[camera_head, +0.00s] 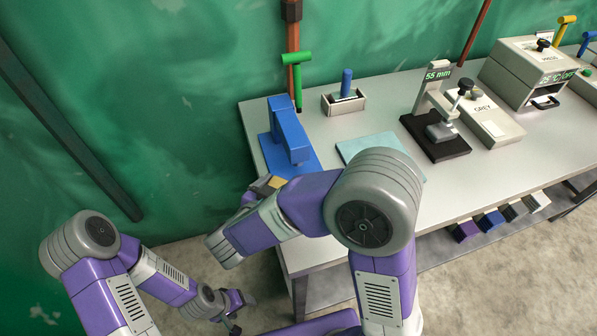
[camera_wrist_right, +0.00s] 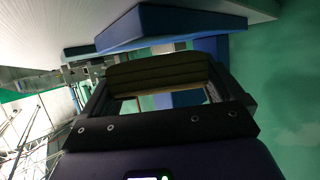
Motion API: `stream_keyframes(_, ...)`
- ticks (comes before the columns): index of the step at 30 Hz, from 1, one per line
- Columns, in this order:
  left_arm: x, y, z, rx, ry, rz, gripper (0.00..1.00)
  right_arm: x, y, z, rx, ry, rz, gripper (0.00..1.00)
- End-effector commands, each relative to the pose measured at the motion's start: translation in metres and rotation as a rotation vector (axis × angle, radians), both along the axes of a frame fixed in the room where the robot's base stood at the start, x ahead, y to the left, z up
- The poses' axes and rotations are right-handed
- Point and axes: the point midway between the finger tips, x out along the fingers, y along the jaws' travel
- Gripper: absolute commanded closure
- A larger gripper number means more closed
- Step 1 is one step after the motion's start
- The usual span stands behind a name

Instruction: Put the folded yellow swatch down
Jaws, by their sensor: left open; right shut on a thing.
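The folded yellow swatch (camera_head: 277,182) shows as a small patch at the near left corner of the table, beside a blue stand. In the right wrist view the swatch (camera_wrist_right: 160,72) looks dark olive and lies across between the fingers. My right gripper (camera_wrist_right: 155,88) is shut on it. In the head view my right forearm and wrist hide most of that gripper and part of the swatch. I cannot tell whether the swatch touches anything below it. My left gripper (camera_head: 235,304) is open and low at the bottom left, away from the table.
The blue stand (camera_head: 290,132) is just behind the swatch on the table (camera_head: 385,95). A pale blue sheet (camera_head: 362,144) lies to its right. A small box (camera_head: 344,101) with a blue handle, a 55 mm press (camera_head: 437,130) and grey machines (camera_head: 525,68) stand farther along.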

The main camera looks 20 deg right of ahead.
Motion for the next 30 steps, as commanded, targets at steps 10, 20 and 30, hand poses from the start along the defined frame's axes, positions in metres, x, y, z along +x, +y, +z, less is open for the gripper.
stream_keyframes(10,0.0,0.0,-0.013,0.0,0.0,0.0,0.34,0.035,-0.032,0.0,0.001,-0.001,0.0,0.36)
stream_keyframes(20,0.0,0.0,-0.031,0.0,0.0,0.0,0.34,0.062,-0.058,-0.011,-0.001,0.001,0.002,0.36)
stream_keyframes(30,0.0,0.0,-0.033,0.0,0.0,0.0,0.34,0.062,-0.057,-0.015,-0.001,0.0,0.001,0.36)
